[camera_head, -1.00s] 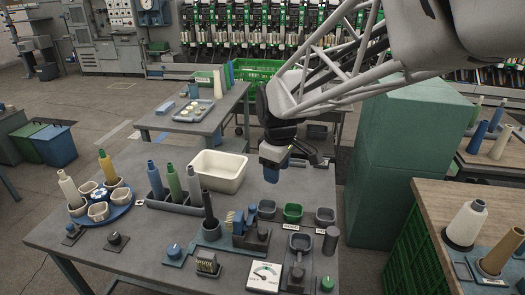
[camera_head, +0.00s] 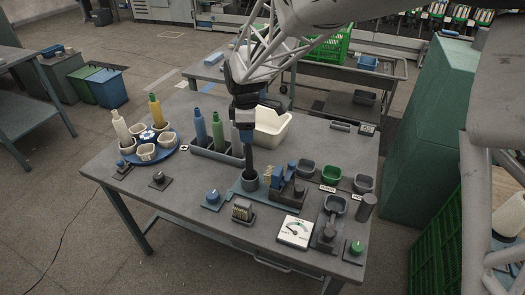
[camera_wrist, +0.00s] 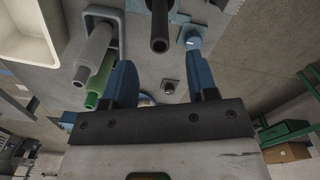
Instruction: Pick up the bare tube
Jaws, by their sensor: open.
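A bare dark grey tube (camera_head: 248,162) stands upright in a round holder (camera_head: 250,182) on the table. My gripper (camera_head: 245,138) is above it, pointing down, close to its top in the head view. In the wrist view the tube's hollow end (camera_wrist: 160,44) shows ahead of the gap between the two blue fingers of my gripper (camera_wrist: 161,68). The fingers are apart with nothing between them. From these views I cannot tell the exact height between fingertips and tube.
A rack (camera_head: 215,155) left of the tube holds a blue tube (camera_head: 199,127) and a green tube (camera_head: 217,131); a grey tube (camera_wrist: 92,50) shows in the wrist view. A cream bin (camera_head: 275,128) stands behind. Blocks (camera_head: 285,178) and a gauge (camera_head: 295,230) are close by.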

